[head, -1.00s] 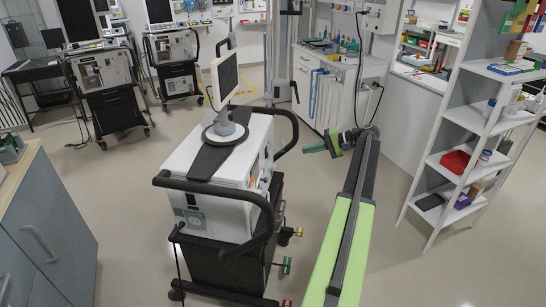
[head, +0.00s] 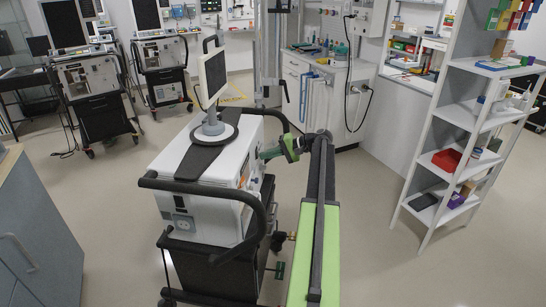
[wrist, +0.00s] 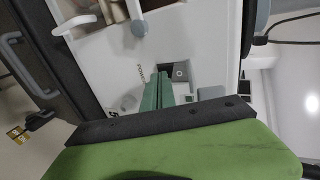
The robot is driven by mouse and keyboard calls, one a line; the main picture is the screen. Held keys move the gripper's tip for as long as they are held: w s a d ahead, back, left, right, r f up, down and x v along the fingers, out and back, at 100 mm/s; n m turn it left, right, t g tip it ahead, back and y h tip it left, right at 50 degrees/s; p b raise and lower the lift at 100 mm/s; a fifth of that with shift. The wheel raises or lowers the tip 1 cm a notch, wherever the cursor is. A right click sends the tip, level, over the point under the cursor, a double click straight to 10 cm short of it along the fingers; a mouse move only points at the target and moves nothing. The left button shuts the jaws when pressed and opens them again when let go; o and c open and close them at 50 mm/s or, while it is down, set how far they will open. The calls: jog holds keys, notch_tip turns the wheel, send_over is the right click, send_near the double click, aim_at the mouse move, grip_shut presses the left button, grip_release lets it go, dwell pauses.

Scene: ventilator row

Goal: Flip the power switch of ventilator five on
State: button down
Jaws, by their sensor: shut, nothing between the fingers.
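Just right of the fingertips is a small grey square plate with a dark centre (wrist: 181,70), perhaps the power switch. The fingers may partly hide it, and its position is unclear.
A black handle rail (head: 255,225) curves around the ventilator's near right corner, below my gripper. Two other ventilators (head: 90,80) (head: 160,62) stand at the back left. A white shelf (head: 445,155) stands at the right. A grey cabinet (head: 35,230) is at the left. Floor between is clear.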

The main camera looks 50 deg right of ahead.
jog(key=shift+w+a, duration=0.1)
dwell(0.6)
jog(key=shift+r, duration=0.1)
jog(key=shift+r+p, duration=0.55)
jog(key=shift+r, duration=0.15)
